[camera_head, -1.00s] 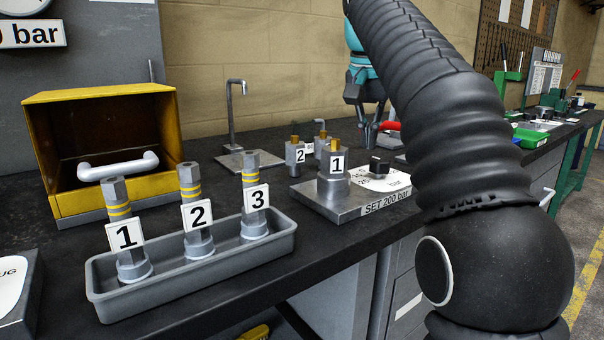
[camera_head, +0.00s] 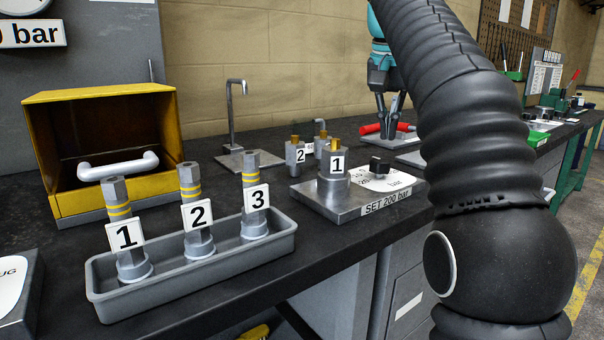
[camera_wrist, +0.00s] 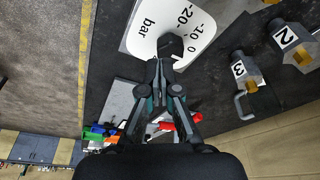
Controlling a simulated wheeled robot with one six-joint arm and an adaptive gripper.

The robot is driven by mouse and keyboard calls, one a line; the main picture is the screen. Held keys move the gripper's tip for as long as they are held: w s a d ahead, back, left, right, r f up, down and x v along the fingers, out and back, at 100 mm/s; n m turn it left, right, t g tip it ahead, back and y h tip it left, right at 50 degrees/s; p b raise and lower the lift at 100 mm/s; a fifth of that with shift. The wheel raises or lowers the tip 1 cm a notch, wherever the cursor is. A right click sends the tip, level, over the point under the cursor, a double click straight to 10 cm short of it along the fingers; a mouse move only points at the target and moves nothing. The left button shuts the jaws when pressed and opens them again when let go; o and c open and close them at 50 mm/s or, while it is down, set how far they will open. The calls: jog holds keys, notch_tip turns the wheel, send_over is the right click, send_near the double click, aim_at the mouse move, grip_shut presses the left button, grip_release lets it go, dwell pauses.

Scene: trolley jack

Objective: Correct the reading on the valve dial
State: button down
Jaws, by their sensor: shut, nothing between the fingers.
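The valve dial (camera_head: 400,180) is a white plate on a grey block labelled "SET 200 bar", with a black knob (camera_head: 380,165) on it. In the wrist view the dial (camera_wrist: 145,38) shows marks -20, -10 and 0 and the word "bar", and the black knob (camera_wrist: 171,44) partly covers its face. My gripper (camera_head: 388,134) is behind the dial in the head view, shut and empty. In the wrist view my gripper (camera_wrist: 164,66) has its tips just below the knob; I cannot tell whether they touch. The knob's exact setting is not readable.
A numbered cylinder "1" (camera_head: 333,180) stands left of the dial on the same block, with cylinder "2" (camera_head: 295,154) behind. A red bar (camera_head: 370,129) lies beyond. A grey tray (camera_head: 190,275) holds three numbered fittings. A yellow box (camera_head: 60,100) stands at left.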

aim_at(380, 166)
jog(key=shift+f+b, duration=1.5)
jog(key=shift+f, duration=1.7)
jog(key=shift+w+a+r+p, duration=0.1)
jog(key=shift+p, duration=0.2)
jog(key=shift+w+a+p, duration=0.15)
jog(key=shift+a+p, duration=0.55)
jog(key=shift+p, duration=0.45)
jog(key=shift+a, duration=0.1)
jog(key=shift+w+a, duration=0.3)
jog(key=shift+a, duration=0.05)
jog(key=shift+w+a, duration=0.1)
jog(key=shift+a, duration=0.1)
